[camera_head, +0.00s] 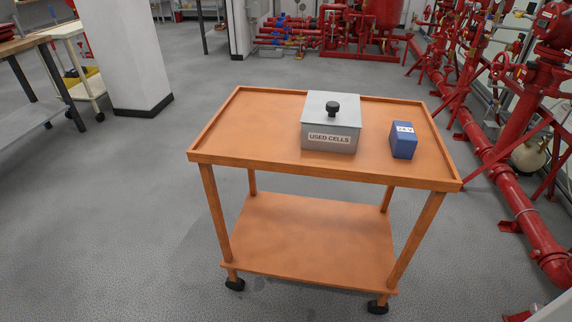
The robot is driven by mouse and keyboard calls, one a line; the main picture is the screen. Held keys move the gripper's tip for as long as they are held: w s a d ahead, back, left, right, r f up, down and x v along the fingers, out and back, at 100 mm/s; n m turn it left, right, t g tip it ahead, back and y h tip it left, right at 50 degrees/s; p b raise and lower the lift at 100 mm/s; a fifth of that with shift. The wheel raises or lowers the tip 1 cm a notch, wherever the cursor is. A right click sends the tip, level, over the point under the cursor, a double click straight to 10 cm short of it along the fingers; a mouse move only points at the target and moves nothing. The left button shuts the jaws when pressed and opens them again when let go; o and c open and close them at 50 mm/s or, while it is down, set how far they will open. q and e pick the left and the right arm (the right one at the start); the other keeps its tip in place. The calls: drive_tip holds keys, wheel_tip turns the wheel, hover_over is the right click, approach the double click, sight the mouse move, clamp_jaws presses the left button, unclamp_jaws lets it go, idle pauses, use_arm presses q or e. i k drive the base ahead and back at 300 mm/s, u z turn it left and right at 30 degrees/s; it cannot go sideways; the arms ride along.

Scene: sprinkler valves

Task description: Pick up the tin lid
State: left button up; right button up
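A grey metal tin (330,138) labelled "USED CELLS" stands on the top of an orange cart, right of its middle. Its flat grey tin lid (316,107) lies on top of the tin, with a black round knob (332,107) at its centre. The lid appears to be seated on the tin. Neither of my grippers shows in the head view. The inside of the tin is hidden by the lid.
The orange cart (230,138) has a raised rim, a lower shelf and wheels. A blue box (403,140) marked "24 V" stands right of the tin. Red pipes (510,185) run along the right. A white pillar (120,50) stands left. Floor left of the cart is clear.

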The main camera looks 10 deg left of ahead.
sight(324, 108)
drive_tip(key=k, duration=0.6)
drive_tip(key=u, duration=0.6)
drive_tip(key=i, duration=1.65)
drive_tip(key=z, duration=0.65)
